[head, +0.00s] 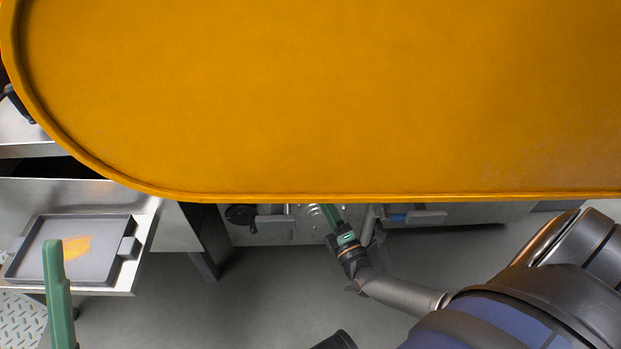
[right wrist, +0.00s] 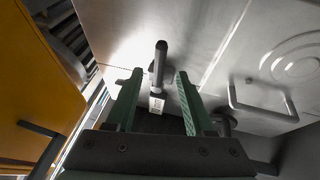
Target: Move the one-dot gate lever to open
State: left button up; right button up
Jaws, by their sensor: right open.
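In the right wrist view a dark lever handle (right wrist: 160,58) sticks out from a steel panel, with a small white label (right wrist: 156,104) near its lower end. Any dot on it is too small to make out. My right gripper (right wrist: 159,76) is open, with its two green fingers on either side of the lever in the picture; I cannot tell whether the lever is within their reach. In the head view the right gripper (head: 327,213) is at the machine front (head: 293,232), partly under the orange cover. One green finger of my left gripper (head: 58,295) shows at lower left.
A large orange cover (head: 320,100) hides most of the machine in the head view. A grey tray (head: 118,268) with an orange patch lies on the left steel table. A bar handle (right wrist: 262,110) is right of my right gripper. Open floor (head: 270,300) lies below.

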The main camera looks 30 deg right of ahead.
jog(key=shift+b+x, duration=1.15)
jog(key=shift+x, duration=2.7)
jog(key=shift+c, duration=0.2)
grip_shut()
